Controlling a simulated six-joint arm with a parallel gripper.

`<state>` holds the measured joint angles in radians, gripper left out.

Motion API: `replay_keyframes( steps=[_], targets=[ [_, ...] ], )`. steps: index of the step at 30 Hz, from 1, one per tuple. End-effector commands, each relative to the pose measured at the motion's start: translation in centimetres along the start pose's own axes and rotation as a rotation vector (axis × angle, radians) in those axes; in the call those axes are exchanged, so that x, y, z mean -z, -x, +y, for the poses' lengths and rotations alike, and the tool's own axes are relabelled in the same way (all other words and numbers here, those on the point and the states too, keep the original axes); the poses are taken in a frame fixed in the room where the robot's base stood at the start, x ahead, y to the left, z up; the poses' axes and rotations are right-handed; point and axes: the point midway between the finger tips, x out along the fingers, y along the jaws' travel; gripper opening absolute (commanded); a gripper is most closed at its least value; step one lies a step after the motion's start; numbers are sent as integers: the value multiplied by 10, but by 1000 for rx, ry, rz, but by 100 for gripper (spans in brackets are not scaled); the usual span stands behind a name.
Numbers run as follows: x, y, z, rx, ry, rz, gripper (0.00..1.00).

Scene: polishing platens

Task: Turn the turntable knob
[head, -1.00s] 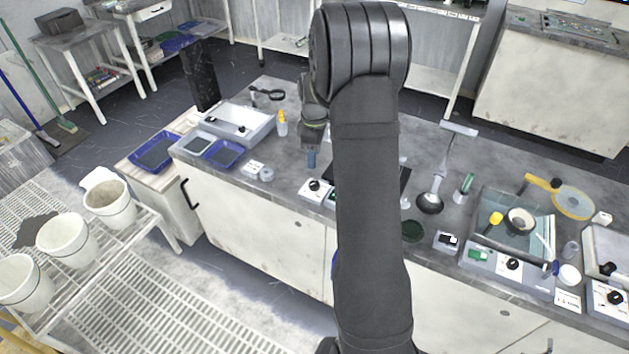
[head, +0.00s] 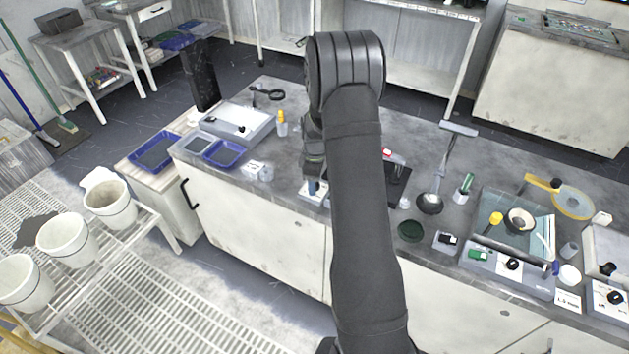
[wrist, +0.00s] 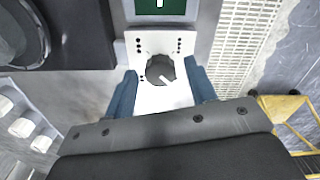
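The turntable knob (wrist: 158,74) is a dark round knob with a white pointer on a white dial plate (wrist: 150,98) with black dots. In the wrist view it lies between the two blue fingers of my gripper (wrist: 162,80). The fingers stand apart, one to each side of the knob, with space visible between them and it. In the head view my gripper (head: 312,186) points down over the small control box (head: 310,198), and its fingers hide the knob. A dark round part (wrist: 18,35), possibly the turntable platen, shows at the wrist view's upper left.
A green switch (wrist: 160,6) sits beyond the dial.

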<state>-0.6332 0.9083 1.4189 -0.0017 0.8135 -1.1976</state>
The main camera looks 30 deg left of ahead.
Motion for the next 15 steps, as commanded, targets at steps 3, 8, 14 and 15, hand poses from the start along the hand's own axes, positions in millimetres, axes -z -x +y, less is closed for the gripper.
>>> replay_keyframes(
  steps=[3, 8, 14, 15],
  targets=[
    [0, 0, 0, 0, 0, 0, 28],
    [0, 0, 0, 0, 0, 0, 7],
    [0, 0, 0, 0, -17, 0, 7],
    [0, 0, 0, 0, -26, 0, 7]
  ],
)
